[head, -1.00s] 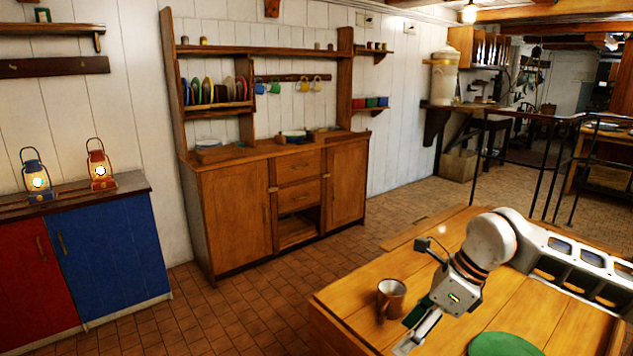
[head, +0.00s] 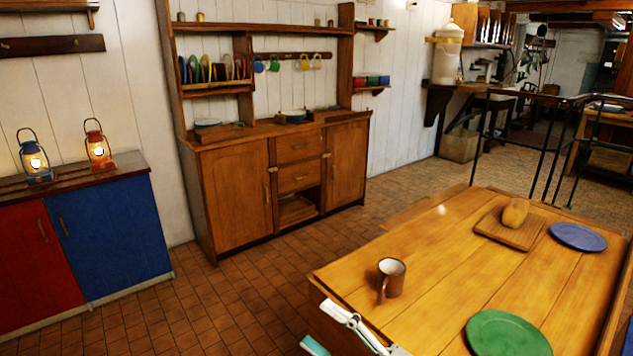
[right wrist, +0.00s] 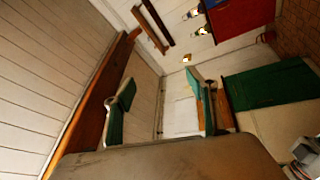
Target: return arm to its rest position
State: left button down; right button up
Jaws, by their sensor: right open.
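My right gripper (head: 340,332) shows only in part at the bottom edge of the head view, just off the table's near left edge. A pale metal finger link and a green pad are visible there; the rest of the right arm is out of frame. In the right wrist view its two green-padded fingers (right wrist: 160,85) stand wide apart with nothing between them. My left gripper is in neither view.
The wooden table (head: 430,270) holds a brown mug (head: 391,277), a green plate (head: 507,333), a blue plate (head: 578,236) and a board (head: 497,230) with a loaf (head: 515,212). Two lanterns (head: 98,145) stand on the red and blue cabinet (head: 110,230). The tiled floor between is clear.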

jog(key=s+d+f+m+t+h, duration=0.2)
jog(key=d+f+m+h, duration=0.35)
jog(key=f+m, duration=0.3)
jog(key=s+d+f+m+t+h, duration=0.1)
jog(key=d+f+m+h, duration=0.5)
jog(key=f, duration=0.3)
jog(key=s+d+f+m+g+h, duration=0.1)
jog(key=s+d+f+m+g, duration=0.1)
jog(key=s+f, duration=0.4)
jog(key=s+d+f+m+g+h, duration=0.2)
jog(key=s+d+f+m, duration=0.3)
jog(key=s+f, duration=0.2)
jog(key=shift+f, duration=0.7)
